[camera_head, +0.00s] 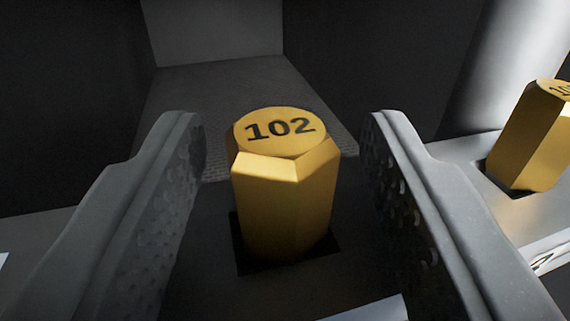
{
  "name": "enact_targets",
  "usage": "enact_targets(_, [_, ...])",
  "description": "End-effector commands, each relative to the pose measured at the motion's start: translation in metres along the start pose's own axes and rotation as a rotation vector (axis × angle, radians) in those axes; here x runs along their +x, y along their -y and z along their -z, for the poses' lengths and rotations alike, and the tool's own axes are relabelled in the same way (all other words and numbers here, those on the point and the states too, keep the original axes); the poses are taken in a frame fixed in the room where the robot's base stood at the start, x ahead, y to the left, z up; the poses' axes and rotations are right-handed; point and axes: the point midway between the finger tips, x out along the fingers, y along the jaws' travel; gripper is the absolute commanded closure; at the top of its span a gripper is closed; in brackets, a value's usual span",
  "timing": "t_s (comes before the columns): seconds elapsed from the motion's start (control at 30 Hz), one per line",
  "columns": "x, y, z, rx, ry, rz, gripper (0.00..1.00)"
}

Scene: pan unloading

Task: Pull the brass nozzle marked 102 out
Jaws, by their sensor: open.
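The brass nozzle marked 102 (285,195) stands upright in the middle of the view, a hexagonal yellow body with its number on the round top. Its lower end sits in a dark square opening. My gripper (280,150) is open, with one grey textured finger on each side of the nozzle. A visible gap separates each finger from it, so neither appears to touch it. The part of the nozzle below the opening is hidden.
A second brass nozzle (533,138) stands in its own opening at the right, its number partly cut off. A pale cylinder (510,65) rises behind it. Dark walls stand on both sides at the back, with a grey floor (220,85) between them.

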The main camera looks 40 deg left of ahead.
Motion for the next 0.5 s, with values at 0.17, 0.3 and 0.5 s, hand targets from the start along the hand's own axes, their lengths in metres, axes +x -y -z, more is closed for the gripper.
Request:
enact_targets(0.17, [0.0014,0.0002,-0.0005,0.0,0.001,0.0,0.55])
enact_targets(0.3, [0.0013,0.0003,-0.0004,0.0,0.0,0.0,0.61])
enact_targets(0.5, [0.0011,0.0004,-0.0005,0.0,0.001,0.001,1.0])
